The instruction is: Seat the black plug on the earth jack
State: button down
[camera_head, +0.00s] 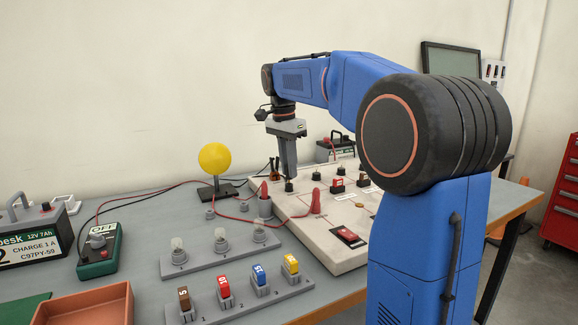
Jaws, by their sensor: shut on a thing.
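My gripper (288,174) points straight down over the pale board (292,204), left of its middle. It is shut on a small dark piece, which looks like the black plug (289,186), low at the board's surface. From this distance I cannot tell whether the plug is touching a jack or just above one. The earth jack cannot be made out; it may be hidden under the plug and fingertips.
A red plug (316,203) stands right of my gripper, with a red lead looping left. Another red plug (264,190) is on the left. A yellow ball on a stand (215,159), a row of coloured fuses (260,276) and a green meter (99,250) are nearby.

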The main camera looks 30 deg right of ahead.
jog(key=shift+f, duration=0.85)
dwell(0.7)
jog(key=c, duration=1.6)
grip_release()
jog(key=r, duration=0.5)
jog(key=a+r, duration=0.1)
jog(key=r, duration=0.5)
jog(key=a+r, duration=0.1)
jog(key=r, duration=0.5)
jog(key=shift+s+r, duration=0.15)
jog(key=shift+s, duration=0.05)
